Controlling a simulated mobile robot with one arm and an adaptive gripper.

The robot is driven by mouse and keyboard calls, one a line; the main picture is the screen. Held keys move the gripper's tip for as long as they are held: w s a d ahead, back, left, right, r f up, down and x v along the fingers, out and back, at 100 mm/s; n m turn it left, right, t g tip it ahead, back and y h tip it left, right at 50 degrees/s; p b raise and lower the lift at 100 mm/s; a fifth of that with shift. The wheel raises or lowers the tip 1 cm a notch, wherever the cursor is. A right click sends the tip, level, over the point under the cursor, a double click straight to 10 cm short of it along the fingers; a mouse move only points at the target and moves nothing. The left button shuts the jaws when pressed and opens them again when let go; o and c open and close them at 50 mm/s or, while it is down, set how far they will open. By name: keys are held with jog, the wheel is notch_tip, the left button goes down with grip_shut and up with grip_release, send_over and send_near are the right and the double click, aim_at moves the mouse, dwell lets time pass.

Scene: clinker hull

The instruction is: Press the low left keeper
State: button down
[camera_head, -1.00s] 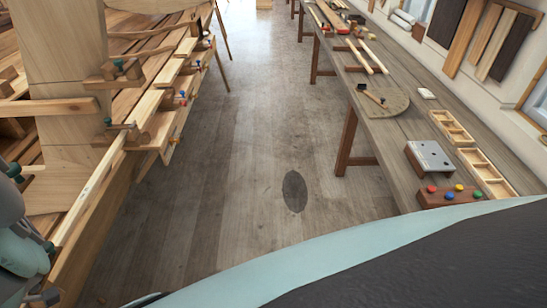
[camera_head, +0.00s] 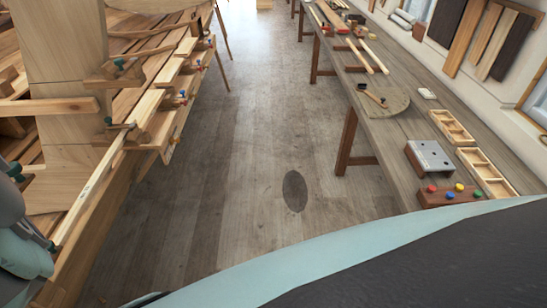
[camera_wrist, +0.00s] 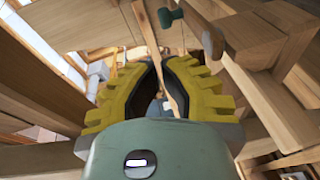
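Wooden clamps with dark green handles sit along the planked hull (camera_head: 95,185) at the left of the head view. An upper clamp (camera_head: 112,72) and a lower clamp (camera_head: 118,138) show clearly. Small red and blue knobs (camera_head: 181,96) sit further along the plank edge. I cannot tell which part is the low left keeper. In the wrist view my gripper (camera_wrist: 159,62) has yellow ridged fingers that arch together, tips nearly meeting, with nothing seen held. A wooden clamp (camera_wrist: 252,42) with a green handle (camera_wrist: 170,17) is beyond the fingers, up and right.
A long workbench (camera_head: 400,160) runs along the right with a grey metal box (camera_head: 429,158), a button block (camera_head: 450,195) with coloured buttons, and wooden trays (camera_head: 452,127). The floor (camera_head: 240,150) between hull and bench is clear apart from a dark oval patch (camera_head: 294,190).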

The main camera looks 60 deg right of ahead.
jog(key=shift+v, duration=2.2)
